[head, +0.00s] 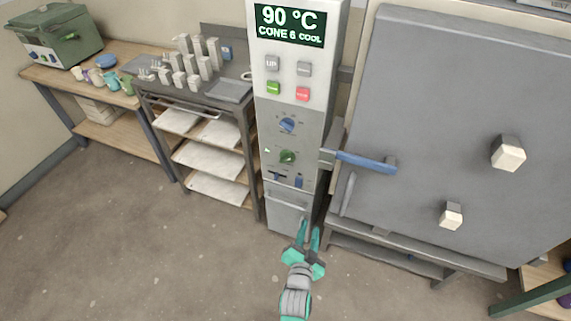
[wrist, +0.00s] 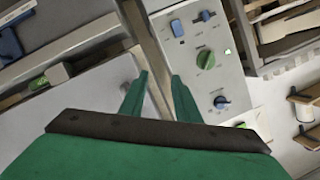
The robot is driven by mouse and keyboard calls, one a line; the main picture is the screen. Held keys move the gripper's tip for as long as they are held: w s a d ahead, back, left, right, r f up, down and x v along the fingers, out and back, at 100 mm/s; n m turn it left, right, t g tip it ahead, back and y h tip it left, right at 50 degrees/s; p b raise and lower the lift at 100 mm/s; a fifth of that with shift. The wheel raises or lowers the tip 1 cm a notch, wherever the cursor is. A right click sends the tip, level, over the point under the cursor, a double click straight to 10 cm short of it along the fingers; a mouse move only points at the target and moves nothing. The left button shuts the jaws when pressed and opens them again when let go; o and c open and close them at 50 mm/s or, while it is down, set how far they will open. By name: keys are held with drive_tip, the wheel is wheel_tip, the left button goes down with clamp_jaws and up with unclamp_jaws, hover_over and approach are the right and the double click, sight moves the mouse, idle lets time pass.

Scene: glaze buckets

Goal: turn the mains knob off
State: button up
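The control column (head: 290,110) has a blue knob (head: 287,125) above a green knob (head: 288,157). Their labels are too small to read, so I cannot tell by lettering which is the mains knob. In the wrist view the green knob (wrist: 205,59) and the blue knob (wrist: 221,102) show on the grey panel, right of my fingers. My gripper (head: 309,231) is below the panel, in front of the column's lower part. Its green fingers (wrist: 160,80) are apart with nothing between them. It touches neither knob.
A kiln door (head: 450,110) with a blue handle (head: 365,162) stands right of the column. A small lever and a blue switch (head: 298,181) sit below the green knob. A rack of white shelves (head: 215,188) stands left. The floor in front is clear.

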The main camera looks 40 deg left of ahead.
drive_tip(key=m+g+y, duration=0.1)
drive_tip(key=y, duration=0.1)
approach(286, 161)
drive_tip(key=x, duration=0.8)
drive_tip(key=shift+r, duration=0.15)
clamp_jaws()
